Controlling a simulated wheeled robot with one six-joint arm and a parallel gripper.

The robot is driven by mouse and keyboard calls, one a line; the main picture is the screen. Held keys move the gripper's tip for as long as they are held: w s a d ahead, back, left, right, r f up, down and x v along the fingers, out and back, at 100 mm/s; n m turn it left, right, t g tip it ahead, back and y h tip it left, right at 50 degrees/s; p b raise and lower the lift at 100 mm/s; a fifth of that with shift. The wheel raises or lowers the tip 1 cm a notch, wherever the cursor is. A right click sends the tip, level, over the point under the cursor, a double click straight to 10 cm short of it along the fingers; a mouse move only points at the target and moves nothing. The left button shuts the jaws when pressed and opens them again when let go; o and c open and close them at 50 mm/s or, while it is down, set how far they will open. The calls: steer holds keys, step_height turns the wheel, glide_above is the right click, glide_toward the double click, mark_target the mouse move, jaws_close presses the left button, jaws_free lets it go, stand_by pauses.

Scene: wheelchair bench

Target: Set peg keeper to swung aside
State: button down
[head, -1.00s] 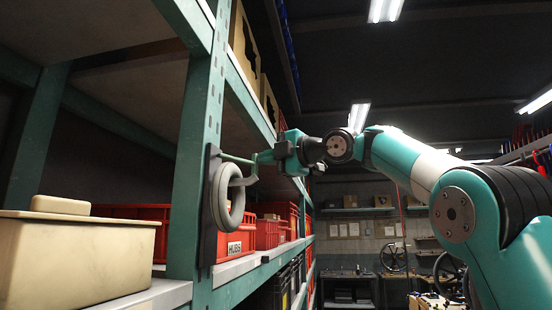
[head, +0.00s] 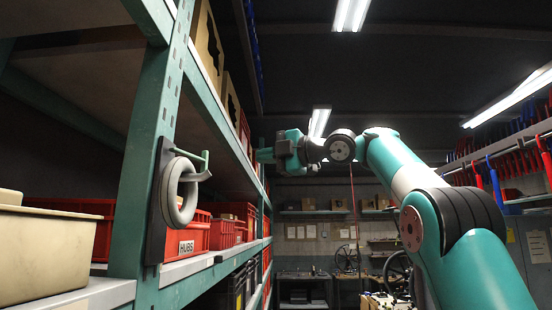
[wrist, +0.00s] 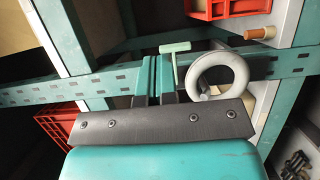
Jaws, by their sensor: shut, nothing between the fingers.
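A thick grey ring (head: 180,190) hangs against a dark upright plate (head: 155,200) on the teal shelf post. Above the ring, a thin green bar with a short crosspiece at its end, seemingly the peg keeper (head: 197,158), sticks out to the right. A grey curved peg tip shows just below it. In the wrist view the green T-shaped keeper (wrist: 174,54) is close beside the fingers and the ring (wrist: 222,75) is to the right. My gripper (head: 262,155) is shut and empty, right of the keeper with a gap in the head view.
The teal shelf post (head: 150,130) and shelf edges run along the left. A red bin marked HUBS (head: 186,243) and a beige tub (head: 45,250) stand on the shelf. The aisle right of the shelf has open room. Tools hang on the right wall.

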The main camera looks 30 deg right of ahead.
steer(key=shift+s+d, duration=0.2)
steer(key=shift+d, duration=1.1)
steer(key=w+a+f+m+g+h+b, duration=0.1)
steer(key=w+a+f+m+g+b, duration=0.15)
steer(key=a+f+m, duration=0.8)
steer(key=s+a+f+m+g+h+b, duration=0.15)
steer(key=s+a+f, duration=0.3)
steer(key=f, duration=0.55)
steer(key=s+a+f+g+y+b, duration=0.1)
steer(key=s+a+f+g+b, duration=0.3)
steer(key=f, duration=0.6)
steer(key=s+a+f+m+g+h, duration=0.1)
steer(key=s+f+m+g+h, duration=0.1)
steer(key=s+f, duration=1)
steer(key=s+a+f+m+g+h+b, duration=0.1)
steer(key=s+f+g, duration=0.4)
steer(key=s+f, duration=0.6)
step_height(320, 180, down, 3)
steer(key=shift+s+a+m+h, duration=0.4)
steer(key=shift+a+m+h, duration=0.1)
steer(key=shift+m, duration=0.7)
steer(key=shift+d, duration=0.1)
